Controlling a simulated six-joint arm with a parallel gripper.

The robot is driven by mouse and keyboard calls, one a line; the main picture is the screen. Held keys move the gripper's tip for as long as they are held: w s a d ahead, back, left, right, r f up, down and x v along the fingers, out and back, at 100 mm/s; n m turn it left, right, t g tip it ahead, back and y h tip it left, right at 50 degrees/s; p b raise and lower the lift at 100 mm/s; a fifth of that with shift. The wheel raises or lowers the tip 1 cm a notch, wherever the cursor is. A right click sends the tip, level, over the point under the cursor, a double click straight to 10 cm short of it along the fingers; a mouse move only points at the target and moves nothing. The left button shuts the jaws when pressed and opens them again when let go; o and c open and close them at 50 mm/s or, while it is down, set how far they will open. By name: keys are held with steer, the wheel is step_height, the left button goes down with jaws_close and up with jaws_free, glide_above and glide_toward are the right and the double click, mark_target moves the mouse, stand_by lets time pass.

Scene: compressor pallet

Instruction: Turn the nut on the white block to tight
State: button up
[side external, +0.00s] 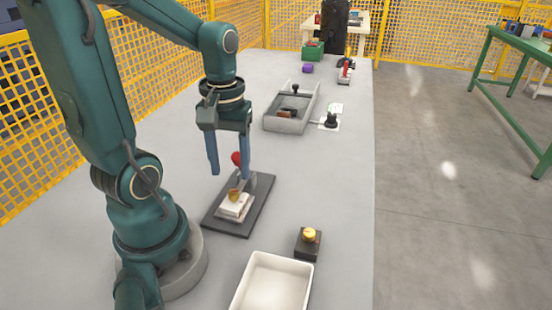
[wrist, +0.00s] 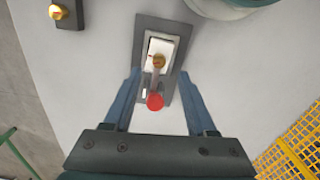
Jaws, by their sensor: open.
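The white block (side external: 236,206) sits on a dark base plate (side external: 238,226) on the grey table. A brass-coloured nut (side external: 234,195) is on top of the block, and it also shows in the wrist view (wrist: 159,61). A red knob (wrist: 155,101) at the end of a handle lies beside the nut, toward my gripper. My gripper (side external: 230,172) is open, with its two blue fingers pointing down above the plate. In the wrist view the fingers (wrist: 157,103) stand on either side of the red knob, apart from it. Nothing is held.
A white tray (side external: 236,300) and a dark box with a yellow button (side external: 309,234) stand near the front. A grey tray (side external: 289,125) with parts and a black-knobbed lever (side external: 331,119) stand farther back. Yellow mesh fencing (side external: 180,40) runs behind. Table around the plate is clear.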

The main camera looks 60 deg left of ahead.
mark_target(233, 192)
steer(key=shift+n, duration=0.3)
steer(key=shift+d+f, duration=0.1)
steer(key=shift+f, duration=2.5)
jaws_close()
